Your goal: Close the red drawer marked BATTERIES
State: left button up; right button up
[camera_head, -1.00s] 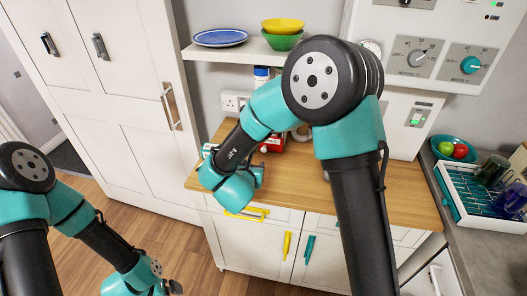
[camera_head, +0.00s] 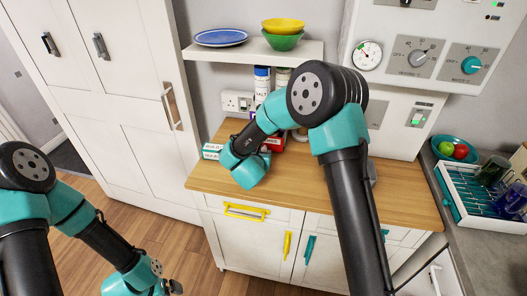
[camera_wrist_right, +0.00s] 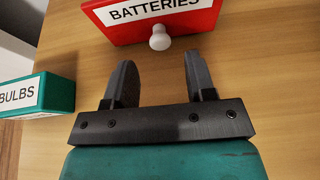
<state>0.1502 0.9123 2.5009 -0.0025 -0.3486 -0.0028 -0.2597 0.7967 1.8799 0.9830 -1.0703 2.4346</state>
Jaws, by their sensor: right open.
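The red drawer marked BATTERIES (camera_wrist_right: 150,20) shows at the top of the right wrist view, with a round white knob (camera_wrist_right: 160,38) on its front. In the head view a part of the red drawer (camera_head: 276,144) shows behind my right arm. My right gripper (camera_wrist_right: 155,72) is open and empty, its two fingers pointing at the drawer front. The knob lies ahead of the gap between the fingertips, apart from them. How far the drawer stands out is cut off by the frame.
A teal drawer marked BULBS (camera_wrist_right: 38,95) sits left of the red one. The wooden worktop (camera_head: 320,190) is mostly clear. A shelf (camera_head: 255,52) with bowls and a plate is above. A dish rack (camera_head: 480,200) stands right.

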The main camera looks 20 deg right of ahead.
aim_at(264, 150)
jog(key=shift+x, duration=2.4)
grip_shut()
